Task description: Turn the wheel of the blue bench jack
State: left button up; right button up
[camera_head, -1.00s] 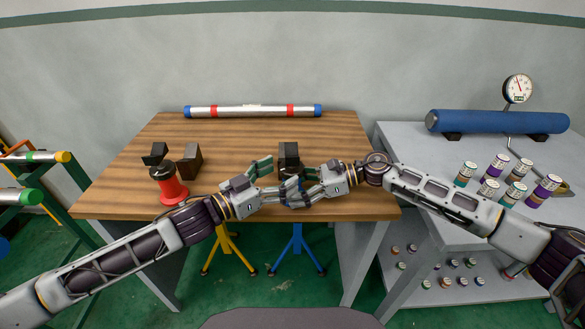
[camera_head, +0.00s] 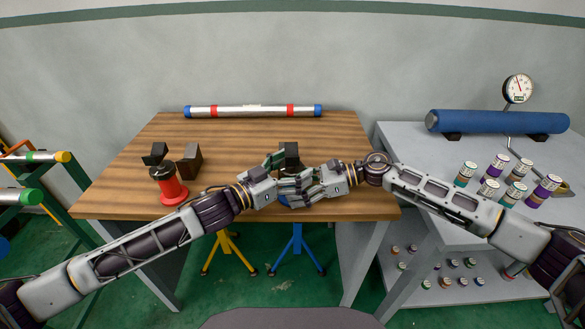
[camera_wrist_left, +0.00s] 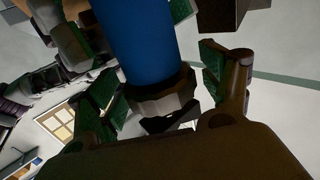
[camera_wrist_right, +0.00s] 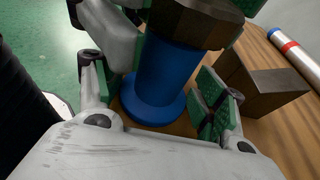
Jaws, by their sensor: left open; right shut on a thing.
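The blue bench jack stands at the table's front edge. In the head view only a bit of its blue body (camera_head: 284,202) shows behind my grippers. The right wrist view shows its blue column (camera_wrist_right: 165,75) on a round flange, with a dark faceted wheel (camera_wrist_right: 195,22) on top. The wheel also shows in the left wrist view (camera_wrist_left: 162,103). My right gripper (camera_head: 298,190) is shut on the blue column, below the wheel. My left gripper (camera_head: 284,172) is open, its green-padded fingers on either side of the jack's wheel end; contact cannot be told.
Dark vise blocks (camera_head: 291,152) stand just behind the blue jack. A red jack (camera_head: 172,190) with a black top stands to the left beside more dark blocks (camera_head: 190,162). A pipe (camera_head: 253,111) lies at the back. The middle of the wooden table (camera_head: 235,145) is clear.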

pick_arm(q)
jog(key=shift+c, duration=0.3)
jog(key=c, duration=1)
jog(key=shift+s+d+n+t+y, duration=0.1)
jog(key=shift+d+n+t+y, duration=0.1)
jog(key=shift+n+t+y, duration=0.25)
jog(key=shift+n+t+y, duration=0.75)
jog(key=shift+t+y, duration=0.1)
jog(key=shift+y, duration=0.1)
jog(key=shift+a+n+t+y, duration=0.1)
jog(key=shift+n+t+y, duration=0.8)
jog(key=shift+y, duration=0.45)
jog(key=shift+a+n+t+y, duration=0.1)
jog(key=shift+n+t+y, duration=0.5)
jog(key=shift+n+y, duration=0.65)
jog(key=shift+a+y, duration=0.1)
jog(key=shift+y, duration=0.5)
jog(key=o, duration=1.1)
jog(key=shift+c, duration=0.2)
